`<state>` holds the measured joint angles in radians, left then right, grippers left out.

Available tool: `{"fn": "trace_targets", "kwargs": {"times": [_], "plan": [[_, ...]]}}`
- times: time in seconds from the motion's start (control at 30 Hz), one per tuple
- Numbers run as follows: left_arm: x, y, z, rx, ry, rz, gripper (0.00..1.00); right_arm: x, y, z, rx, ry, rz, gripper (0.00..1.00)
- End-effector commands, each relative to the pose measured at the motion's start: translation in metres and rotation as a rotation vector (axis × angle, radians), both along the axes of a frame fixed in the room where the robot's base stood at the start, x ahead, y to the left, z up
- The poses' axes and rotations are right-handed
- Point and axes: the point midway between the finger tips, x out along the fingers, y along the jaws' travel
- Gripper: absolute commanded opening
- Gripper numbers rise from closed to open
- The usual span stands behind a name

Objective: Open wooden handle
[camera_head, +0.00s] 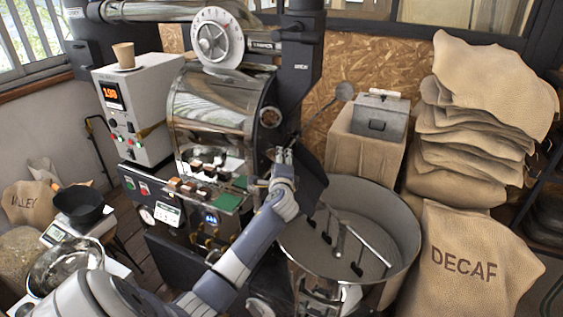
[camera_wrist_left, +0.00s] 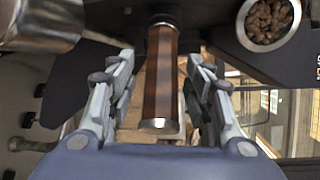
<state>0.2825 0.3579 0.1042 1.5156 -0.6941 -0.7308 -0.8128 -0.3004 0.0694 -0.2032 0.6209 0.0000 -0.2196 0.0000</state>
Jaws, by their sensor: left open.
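The wooden handle (camera_wrist_left: 160,82) is a brown faceted grip with metal end caps. In the left wrist view it points toward my palm, between the two fingers of my left gripper (camera_wrist_left: 161,62). The fingers are open, with a visible gap on each side of the handle. In the head view my left gripper (camera_head: 284,157) is at the front of the coffee roaster (camera_head: 212,108), above the cooling bin. I cannot make out the handle there; the gripper and arm cover that area. My right gripper is not in view.
A round window with beans (camera_wrist_left: 268,20) is at the upper right of the wrist view. The cooling bin (camera_head: 407,243) with stirring arms lies below and right of my arm. A DECAF sack (camera_head: 470,285) and stacked sacks (camera_head: 480,75) fill the right side.

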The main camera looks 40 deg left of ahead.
Motion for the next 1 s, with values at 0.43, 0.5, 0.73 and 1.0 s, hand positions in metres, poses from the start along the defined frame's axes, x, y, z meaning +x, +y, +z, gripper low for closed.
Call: {"fn": "trace_targets", "kwargs": {"times": [0.43, 0.5, 0.73, 1.0], "plan": [[0.001, 0.001, 0.000, 0.001, -0.001, 0.000, 0.12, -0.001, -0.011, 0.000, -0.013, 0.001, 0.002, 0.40], [0.001, 0.001, 0.000, 0.001, -0.001, 0.000, 0.00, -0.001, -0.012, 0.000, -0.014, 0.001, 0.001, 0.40], [-0.001, -0.010, 0.000, -0.001, 0.000, -0.003, 0.00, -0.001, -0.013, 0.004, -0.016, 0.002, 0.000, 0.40], [-0.019, -0.075, -0.001, -0.006, 0.003, -0.003, 0.00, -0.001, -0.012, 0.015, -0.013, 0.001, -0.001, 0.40]]}}
